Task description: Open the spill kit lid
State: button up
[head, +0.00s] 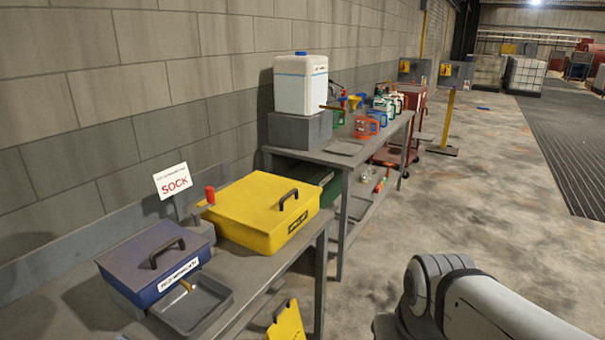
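A yellow box (262,212) with a black handle (289,199) on its lid sits on the near grey bench, against the block wall. A small dark label on its front is too small to read surely; it looks like the spill kit. Its lid appears shut. My arm shows only as a white and grey link at the lower right, over the floor and apart from the box. My gripper is out of the picture.
A blue box (153,259) with a dark handle and a grey tray (191,303) stand left of the yellow box on the bench (262,272). A red-topped item (210,194) and a SOCK sign (172,181) stand behind. The floor at right is largely clear.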

aim_at(261, 203)
jog(key=u, duration=0.2)
jog(key=i, duration=1.5)
jog(key=u, duration=0.6)
jog(key=k, duration=0.9)
jog(key=u, duration=0.15)
jog(key=i, duration=0.9)
jog(key=z, duration=0.05)
